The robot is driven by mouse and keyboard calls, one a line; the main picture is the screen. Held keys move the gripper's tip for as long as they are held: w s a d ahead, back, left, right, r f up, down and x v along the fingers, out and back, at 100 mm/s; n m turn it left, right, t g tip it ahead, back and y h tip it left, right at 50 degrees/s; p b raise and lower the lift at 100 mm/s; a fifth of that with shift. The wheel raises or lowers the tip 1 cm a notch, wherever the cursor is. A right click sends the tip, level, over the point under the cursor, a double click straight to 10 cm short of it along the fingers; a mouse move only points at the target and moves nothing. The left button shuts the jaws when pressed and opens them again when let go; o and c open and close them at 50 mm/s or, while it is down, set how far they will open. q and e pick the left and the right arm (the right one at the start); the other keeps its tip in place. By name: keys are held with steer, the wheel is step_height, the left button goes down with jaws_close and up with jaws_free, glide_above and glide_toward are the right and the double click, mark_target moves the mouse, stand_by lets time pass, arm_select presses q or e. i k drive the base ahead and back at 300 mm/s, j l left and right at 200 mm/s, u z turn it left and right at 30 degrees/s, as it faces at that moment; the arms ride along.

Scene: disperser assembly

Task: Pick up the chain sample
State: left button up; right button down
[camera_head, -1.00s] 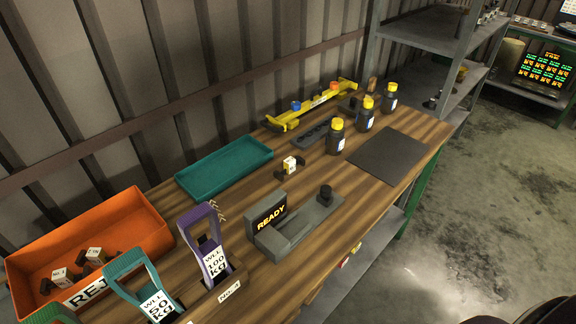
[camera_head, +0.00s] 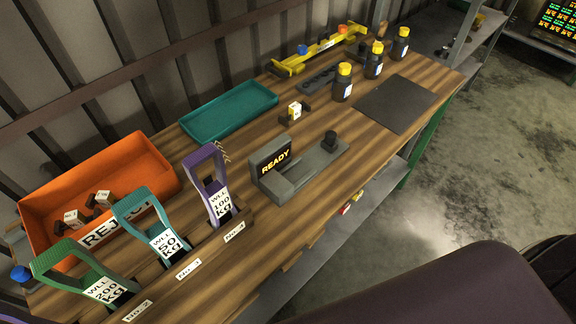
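A small dark piece with a white tag (camera_head: 295,110) stands on the wooden bench between the teal tray and the grey READY device. It looks like a chain sample, but its links are too small to make out. Two similar white-tagged pieces (camera_head: 74,218) (camera_head: 103,199) lie in the orange REJECT bin (camera_head: 150,150). Neither gripper shows in this view. A large dark rounded shape at the lower right shows no fingers.
The teal tray (camera_head: 228,111) is empty. The READY device (camera_head: 306,170) stands in front of the sample. Purple (camera_head: 210,175), teal (camera_head: 140,215) and green (camera_head: 80,270) handled tags stand along the front edge. Yellow-capped bottles (camera_head: 373,62) and a dark mat (camera_head: 396,104) are to the right.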

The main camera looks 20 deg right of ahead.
mark_target(295, 109)
steer(key=u, duration=0.45)
steer(key=l+u, duration=0.3)
steer(key=k+l+u, duration=0.1)
steer(key=l+u, duration=0.2)
steer(key=l, duration=0.2)
steer(key=k+l+u, duration=0.1)
steer(key=l+u, duration=0.2)
steer(key=k+l+u, duration=0.25)
steer(key=l, duration=0.15)
steer(key=i+l, duration=0.05)
steer(key=i, duration=0.05)
